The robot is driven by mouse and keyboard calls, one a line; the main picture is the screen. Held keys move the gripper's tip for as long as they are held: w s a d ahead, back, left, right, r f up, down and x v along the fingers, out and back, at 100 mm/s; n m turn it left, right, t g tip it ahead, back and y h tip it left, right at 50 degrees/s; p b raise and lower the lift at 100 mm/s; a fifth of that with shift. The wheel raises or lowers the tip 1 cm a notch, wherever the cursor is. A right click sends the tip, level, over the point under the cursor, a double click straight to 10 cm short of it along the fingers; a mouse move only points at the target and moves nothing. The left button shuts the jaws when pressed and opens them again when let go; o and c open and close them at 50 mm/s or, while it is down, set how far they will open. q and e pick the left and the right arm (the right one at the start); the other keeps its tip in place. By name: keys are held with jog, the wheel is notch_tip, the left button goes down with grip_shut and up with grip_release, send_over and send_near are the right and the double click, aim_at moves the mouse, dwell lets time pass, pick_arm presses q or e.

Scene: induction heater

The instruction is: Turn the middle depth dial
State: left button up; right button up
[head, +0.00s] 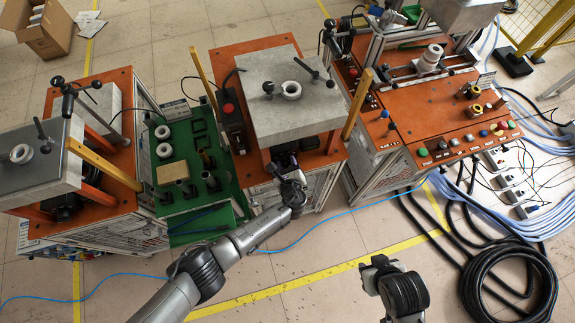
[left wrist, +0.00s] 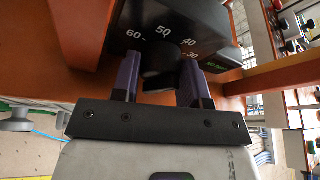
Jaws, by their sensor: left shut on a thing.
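The black depth dial (left wrist: 157,66) sits on a dark housing with white numbers 60, 50, 40 and 30 around it in the left wrist view. My left gripper (left wrist: 158,78) has its two purple-grey fingers on either side of the dial's knob and is shut on it. In the head view, my left gripper (head: 288,168) reaches under the grey plate at the front of the middle machine (head: 280,95); the dial is hidden there. My right gripper (head: 374,264) hangs over the floor, away from the machines; its finger opening is unclear.
Similar orange-topped stations stand left (head: 45,165) and right (head: 440,110). A green board (head: 185,160) with parts lies between the left and middle stations. Yellow posts (head: 357,103) flank the middle plate. Black cable coils (head: 510,260) lie at right. Floor in front is mostly clear.

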jog(key=shift+f, duration=0.1)
pick_arm(q)
jog(key=o, duration=0.9)
pick_arm(e)
jog(key=shift+a, duration=0.15)
pick_arm(q)
jog(key=shift+s+r, duration=0.2)
jog(key=shift+s, duration=0.25)
jog(key=p+v, duration=0.2)
jog(key=v, duration=1)
jog(key=shift+s, duration=0.4)
pick_arm(e)
notch_tip(320, 180, up, 2)
jog(key=shift+r, duration=0.15)
jog(key=shift+o, duration=0.3)
